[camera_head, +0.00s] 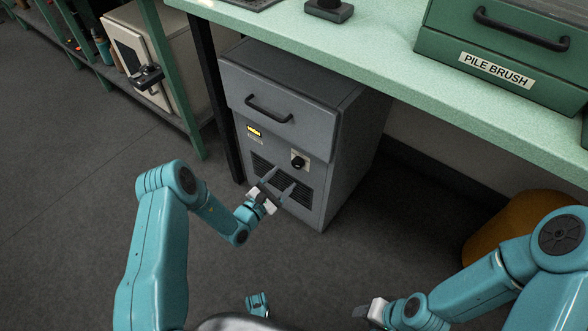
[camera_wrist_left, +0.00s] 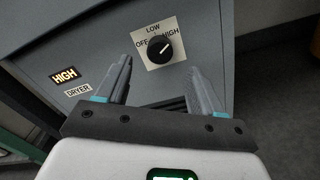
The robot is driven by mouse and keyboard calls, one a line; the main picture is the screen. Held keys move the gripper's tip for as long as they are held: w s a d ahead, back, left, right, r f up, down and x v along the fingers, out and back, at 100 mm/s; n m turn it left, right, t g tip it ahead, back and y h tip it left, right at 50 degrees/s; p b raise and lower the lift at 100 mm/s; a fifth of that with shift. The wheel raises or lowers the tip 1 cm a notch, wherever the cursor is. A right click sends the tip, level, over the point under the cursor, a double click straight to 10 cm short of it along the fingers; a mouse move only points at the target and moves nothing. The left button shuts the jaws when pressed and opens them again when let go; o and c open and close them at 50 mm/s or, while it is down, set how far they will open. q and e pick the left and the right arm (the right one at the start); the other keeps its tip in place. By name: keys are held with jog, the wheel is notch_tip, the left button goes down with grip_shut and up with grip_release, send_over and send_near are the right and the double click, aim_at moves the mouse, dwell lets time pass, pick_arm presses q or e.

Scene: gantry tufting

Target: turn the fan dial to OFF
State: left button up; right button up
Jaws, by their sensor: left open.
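The fan dial (camera_head: 298,162) is a round black knob on a white plate, on the front of the grey cabinet (camera_head: 300,70) under the bench. In the left wrist view the dial (camera_wrist_left: 160,50) has the labels OFF, LOW and HIGH around it, and its light pointer mark is turned toward HIGH. A lit sign (camera_wrist_left: 64,75) reads HIGH, above a DRYER label (camera_wrist_left: 78,90). My left gripper (camera_head: 279,183) is open and empty, just below and in front of the dial, apart from it. My right gripper (camera_head: 362,312) is low at the bottom, its fingers barely showing.
The green bench top (camera_head: 380,70) overhangs the cabinet. A green PILE BRUSH drawer (camera_head: 500,70) stands on the bench. Floor at left is clear.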

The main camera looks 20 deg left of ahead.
aim_at(296, 165)
pick_arm(q)
jog(key=b+x, duration=0.1)
jog(key=x, duration=0.5)
jog(key=shift+w+d+b, duration=0.1)
jog(key=shift+b, duration=0.2)
jog(key=shift+w, duration=0.4)
jog(key=shift+d, duration=0.1)
jog(key=c, duration=1.1)
